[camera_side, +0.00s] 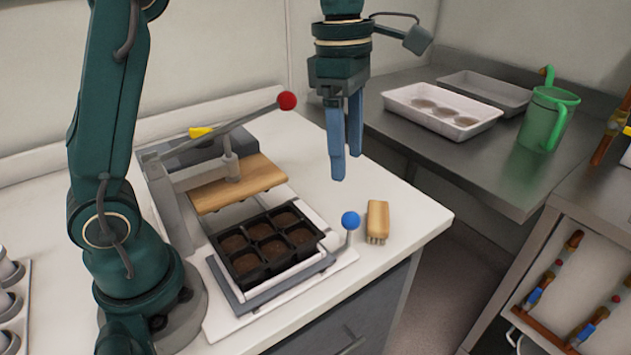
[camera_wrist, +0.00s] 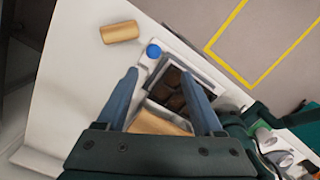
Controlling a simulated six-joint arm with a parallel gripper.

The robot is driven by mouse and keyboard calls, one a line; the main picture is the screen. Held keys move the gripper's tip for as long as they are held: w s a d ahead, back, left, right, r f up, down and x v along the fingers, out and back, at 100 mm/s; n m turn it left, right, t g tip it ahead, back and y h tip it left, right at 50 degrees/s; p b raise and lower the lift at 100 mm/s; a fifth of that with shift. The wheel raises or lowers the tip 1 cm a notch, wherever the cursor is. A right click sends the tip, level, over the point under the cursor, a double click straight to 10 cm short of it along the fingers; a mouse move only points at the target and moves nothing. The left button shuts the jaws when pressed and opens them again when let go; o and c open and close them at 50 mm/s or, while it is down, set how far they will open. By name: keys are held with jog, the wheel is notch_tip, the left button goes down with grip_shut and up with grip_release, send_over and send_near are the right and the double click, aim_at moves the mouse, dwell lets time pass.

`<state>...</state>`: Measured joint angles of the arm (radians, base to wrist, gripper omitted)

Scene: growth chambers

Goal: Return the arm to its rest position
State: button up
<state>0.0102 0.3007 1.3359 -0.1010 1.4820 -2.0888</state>
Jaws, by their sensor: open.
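My gripper (camera_side: 346,140) hangs in the air above the white bench, pointing down, with its blue fingers apart and nothing between them. In the wrist view my gripper (camera_wrist: 172,98) shows two spread fingers with the press area beyond them. Below and to its left in the side view is a black cell tray (camera_side: 222,262) with soil in its cells. The tray sits on the base of a press with a wooden plate (camera_side: 240,184) and a red-knobbed lever (camera_side: 287,100). The wooden plate is raised behind the tray. The tray also shows partly in the wrist view (camera_wrist: 172,92).
A blue-knobbed lever (camera_side: 350,221) stands at the press's front right, beside a wooden brush (camera_side: 378,219). On the metal counter are a white tray (camera_side: 398,99) with round dark items and a green jug (camera_side: 546,122). White cups (camera_side: 8,304) stand at far left.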

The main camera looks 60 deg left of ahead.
jog(key=s+a+r+m+t, duration=0.1)
jog(key=s+r+m+t, duration=0.2)
jog(key=s+m, duration=0.5)
jog(key=s+a+f+m+t+y, duration=0.1)
jog(key=s+f+m, duration=0.4)
jog(key=m, duration=1.1)
jog(key=shift+a+f+t, duration=0.25)
jog(key=shift+f+t, duration=0.25)
jog(key=shift+t, duration=0.2)
